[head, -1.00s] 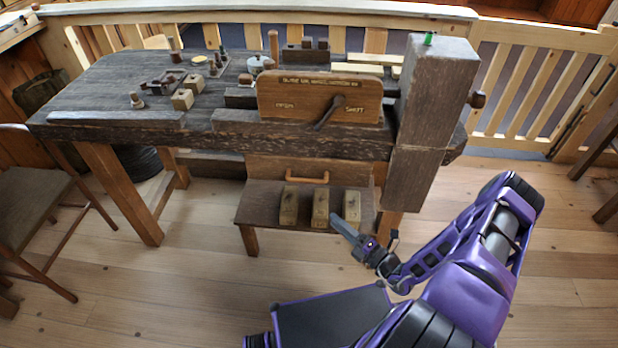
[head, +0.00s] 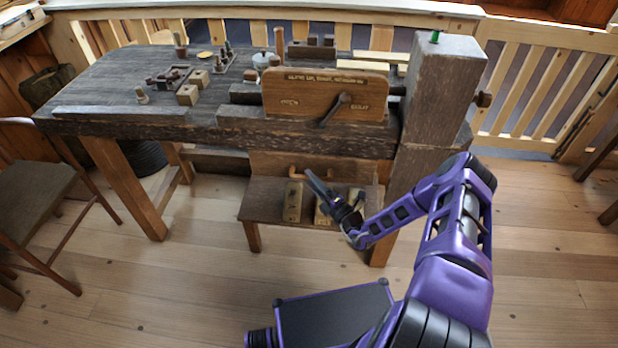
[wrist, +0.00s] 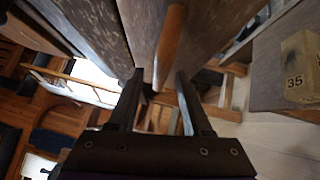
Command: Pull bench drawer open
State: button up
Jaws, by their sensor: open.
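The bench drawer (head: 268,164) is a wooden front under the workbench top, with a light-brown bar handle (head: 294,172). It looks closed. My gripper (head: 314,178) is open in front of the drawer, its fingers partly covering the handle's right part in the head view. In the wrist view the handle (wrist: 171,40) runs as a brown bar from the top edge down to between the two fingertips (wrist: 158,78). I cannot tell whether a finger touches it or how deep it sits between them.
A low stool (head: 262,208) with several wooden blocks (head: 293,202) stands below the drawer; a block marked 35 (wrist: 300,68) shows at the wrist view's right. The workbench (head: 90,85) holds tools and a lever panel (head: 300,90). A chair (head: 35,190) stands left; front floor is open.

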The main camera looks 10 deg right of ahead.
jog(key=shift+x, duration=0.9)
jog(key=shift+c, duration=0.3)
grip_shut()
dwell(0.6)
